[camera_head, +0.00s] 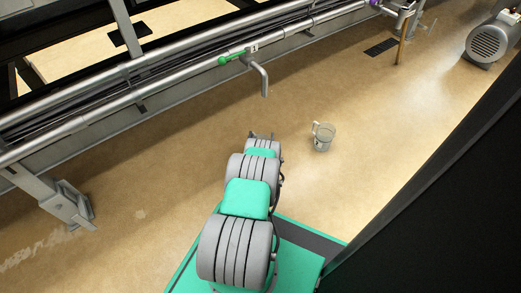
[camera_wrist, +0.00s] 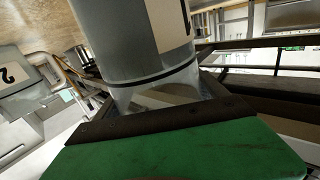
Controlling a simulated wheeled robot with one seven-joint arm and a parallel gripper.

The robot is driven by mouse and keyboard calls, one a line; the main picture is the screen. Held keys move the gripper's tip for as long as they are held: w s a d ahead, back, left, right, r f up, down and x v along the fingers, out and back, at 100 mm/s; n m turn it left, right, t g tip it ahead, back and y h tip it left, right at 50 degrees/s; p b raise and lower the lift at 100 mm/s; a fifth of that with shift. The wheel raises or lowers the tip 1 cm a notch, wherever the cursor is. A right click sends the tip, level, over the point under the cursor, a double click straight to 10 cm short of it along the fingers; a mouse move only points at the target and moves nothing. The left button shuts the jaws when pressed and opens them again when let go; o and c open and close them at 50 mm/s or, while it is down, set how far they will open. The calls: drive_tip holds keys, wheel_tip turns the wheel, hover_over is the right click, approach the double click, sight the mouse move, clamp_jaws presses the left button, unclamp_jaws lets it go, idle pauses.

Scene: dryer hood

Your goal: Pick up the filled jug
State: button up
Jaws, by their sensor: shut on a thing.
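A clear, greyish jug (camera_head: 323,138) with a handle at its upper left shows in the head view, to the right of my arm's end. It appears upright on the tan floor, with a visible gap to my gripper (camera_head: 262,135). In the wrist view a large grey cylinder (camera_wrist: 130,45) with a dark band and a clear lower part fills the middle. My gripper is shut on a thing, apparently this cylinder. I cannot tell whether it is the jug, as my wrist hides the grip in the head view.
A pipe rail runs along the upper left, with a green-handled tap (camera_head: 232,58) and its bent spout (camera_head: 264,80) beyond my gripper. A grey motor (camera_head: 490,42) stands at the far right. A dark panel (camera_head: 440,220) blocks the lower right. Open floor lies between.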

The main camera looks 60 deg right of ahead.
drive_tip(key=c, duration=0.7)
